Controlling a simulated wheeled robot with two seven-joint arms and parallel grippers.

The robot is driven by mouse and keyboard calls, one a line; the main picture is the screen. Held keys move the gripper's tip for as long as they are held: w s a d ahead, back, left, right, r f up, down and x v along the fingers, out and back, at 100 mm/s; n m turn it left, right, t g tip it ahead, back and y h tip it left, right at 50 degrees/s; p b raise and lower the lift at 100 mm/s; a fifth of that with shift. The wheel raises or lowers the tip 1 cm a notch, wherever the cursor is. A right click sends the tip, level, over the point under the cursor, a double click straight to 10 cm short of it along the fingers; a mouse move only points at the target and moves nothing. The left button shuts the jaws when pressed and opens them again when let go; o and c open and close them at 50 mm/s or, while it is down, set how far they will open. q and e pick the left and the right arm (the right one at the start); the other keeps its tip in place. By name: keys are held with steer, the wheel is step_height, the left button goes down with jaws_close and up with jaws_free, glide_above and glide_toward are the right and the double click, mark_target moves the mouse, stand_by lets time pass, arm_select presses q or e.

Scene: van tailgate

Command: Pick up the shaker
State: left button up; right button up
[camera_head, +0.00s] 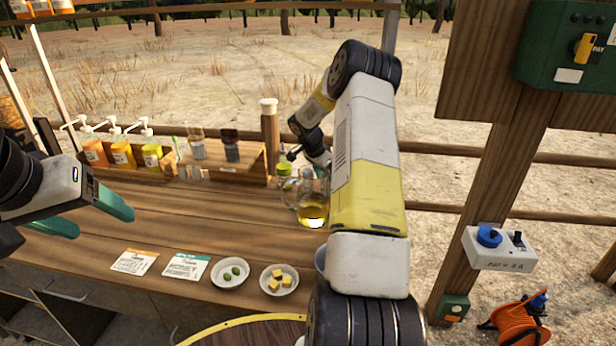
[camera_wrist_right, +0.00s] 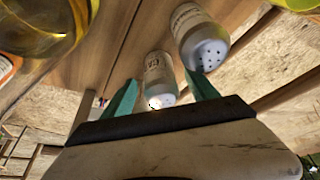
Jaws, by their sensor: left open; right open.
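In the right wrist view, a small shaker (camera_wrist_right: 158,78) with a pale label and a white cap is between the open teal fingers of my right gripper (camera_wrist_right: 159,84). I cannot tell whether a finger touches it. A second shaker (camera_wrist_right: 200,38), with a white cap with dark holes, stands just beyond the right finger. In the head view, neither shaker can be made out; my right arm covers that part of the counter. My left gripper (camera_head: 103,222) is open and empty over the counter's left side, far from the shakers.
A glass jug of yellow liquid (camera_head: 313,210) stands close by my right arm. Pump bottles (camera_head: 123,155) and a wooden shelf (camera_head: 245,160) line the back of the counter (camera_head: 230,220). Two cards and small bowls (camera_head: 230,273) lie at the front. The middle counter is clear.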

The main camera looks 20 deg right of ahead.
mark_target(329, 184)
steer(key=shift+x, duration=1.5)
jaws_close()
